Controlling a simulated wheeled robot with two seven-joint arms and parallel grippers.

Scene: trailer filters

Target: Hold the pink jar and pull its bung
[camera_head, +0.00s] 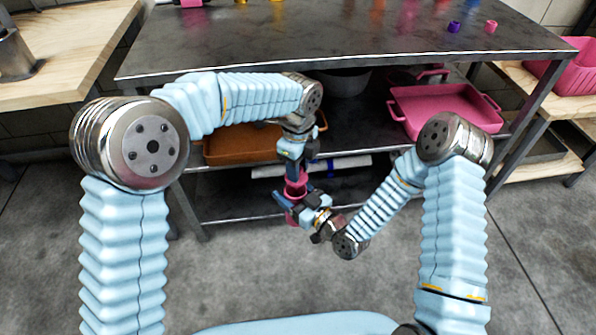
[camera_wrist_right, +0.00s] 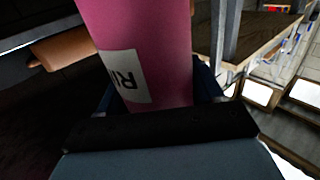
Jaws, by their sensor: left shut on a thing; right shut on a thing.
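The pink jar (camera_head: 296,188) is held off the floor in front of the table's lower shelves. It fills the middle of the right wrist view (camera_wrist_right: 140,40), where a white label with dark letters (camera_wrist_right: 126,75) shows. My right gripper (camera_head: 291,206) is shut around the jar's lower part. My left gripper (camera_head: 297,168) points down from above and is shut at the jar's top, on the bung. The bung is mostly hidden by the left fingers, and I cannot tell how far it sits in the jar.
The dark metal table (camera_head: 350,35) stands ahead, with small coloured pieces on top. Its lower shelves hold a pink tray (camera_head: 440,110), an orange-brown tray (camera_head: 240,145) and a white roll. Wooden benches stand left (camera_head: 60,50) and right. The grey floor nearby is clear.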

